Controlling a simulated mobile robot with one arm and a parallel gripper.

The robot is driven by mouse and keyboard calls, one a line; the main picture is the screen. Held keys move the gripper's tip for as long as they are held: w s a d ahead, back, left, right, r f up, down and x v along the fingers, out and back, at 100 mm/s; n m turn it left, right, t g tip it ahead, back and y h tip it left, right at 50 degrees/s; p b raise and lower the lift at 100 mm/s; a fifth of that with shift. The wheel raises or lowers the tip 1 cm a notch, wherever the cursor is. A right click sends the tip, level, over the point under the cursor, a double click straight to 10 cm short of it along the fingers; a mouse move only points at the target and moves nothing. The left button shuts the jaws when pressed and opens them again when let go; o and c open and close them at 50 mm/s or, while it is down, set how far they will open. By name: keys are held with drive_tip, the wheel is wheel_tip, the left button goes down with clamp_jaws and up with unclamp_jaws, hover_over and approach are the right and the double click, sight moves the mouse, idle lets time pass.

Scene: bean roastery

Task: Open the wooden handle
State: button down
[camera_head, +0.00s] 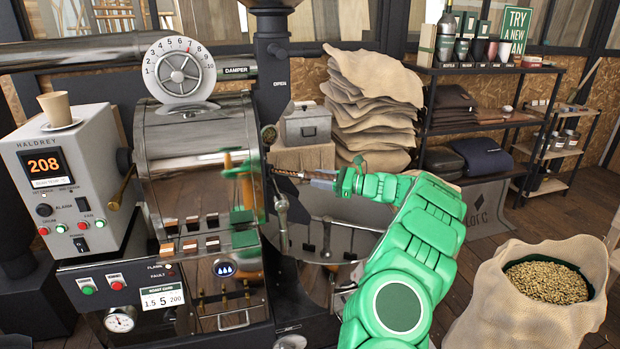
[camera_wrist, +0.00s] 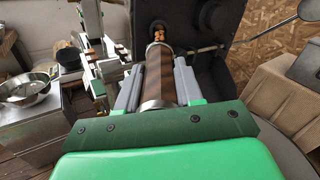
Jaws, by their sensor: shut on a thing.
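The wooden handle (camera_wrist: 158,78) is a brown striped cylinder with metal collars. In the wrist view it lies between the two grey fingers of my gripper (camera_wrist: 157,86), which are shut on it. Its far end points to an opening in the dark front plate (camera_wrist: 205,35) of the roaster, where small brown bits show. In the head view only a short length of the handle (camera_head: 287,173) shows, at the right side of the shiny roaster drum (camera_head: 200,150). My gripper (camera_head: 318,180) reaches it from the right; my green arm hides part of the area.
A metal lever (camera_head: 281,212) hangs just below the handle. A round cooling tray (camera_head: 345,240) lies under my arm. A grey box (camera_head: 305,123) and stacked sacks (camera_head: 375,100) stand behind. An open bean sack (camera_head: 540,300) stands at the right.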

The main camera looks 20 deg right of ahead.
drive_tip(key=c, duration=0.8)
unclamp_jaws()
drive_tip(key=shift+d, duration=0.1)
drive_tip(key=shift+v, duration=3.85)
drive_tip(key=shift+f, duration=0.1)
